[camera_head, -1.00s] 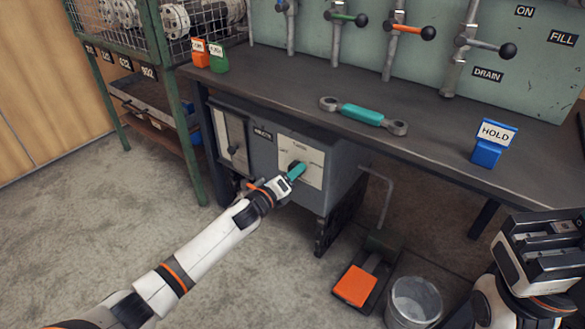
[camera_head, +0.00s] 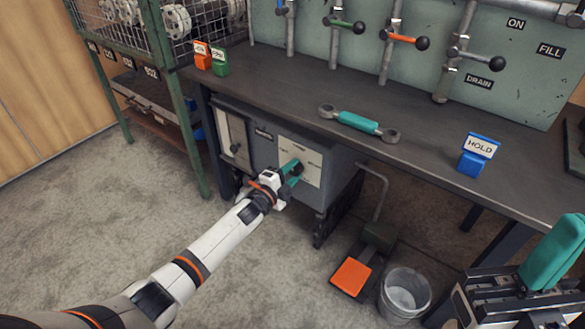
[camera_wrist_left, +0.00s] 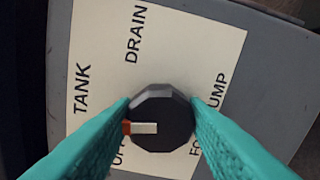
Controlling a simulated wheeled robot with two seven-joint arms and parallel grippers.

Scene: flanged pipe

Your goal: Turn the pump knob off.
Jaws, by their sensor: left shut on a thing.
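The dark, many-sided knob (camera_wrist_left: 165,112) sits on a cream label plate (camera_wrist_left: 90,50) reading TANK and DRAIN, with PUMP partly covered. Its white pointer with an orange tip points left in the left wrist view, near a mostly hidden word. My left gripper (camera_head: 291,172) is at the right-hand plate (camera_head: 312,155) under the bench; its teal fingers are shut on the knob, one on each side. The fingers hide much of the lettering. My right gripper (camera_head: 552,258) is at the lower right, away from the knob, with one teal finger clearly visible; its opening cannot be judged.
A second plate with a small knob (camera_head: 235,148) is left of the gripped one. The workbench (camera_head: 420,145) overhangs the control box. An orange pedal (camera_head: 351,276) and bucket (camera_head: 405,296) stand on the floor. A green rack (camera_head: 185,130) is at left; open floor lies in front.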

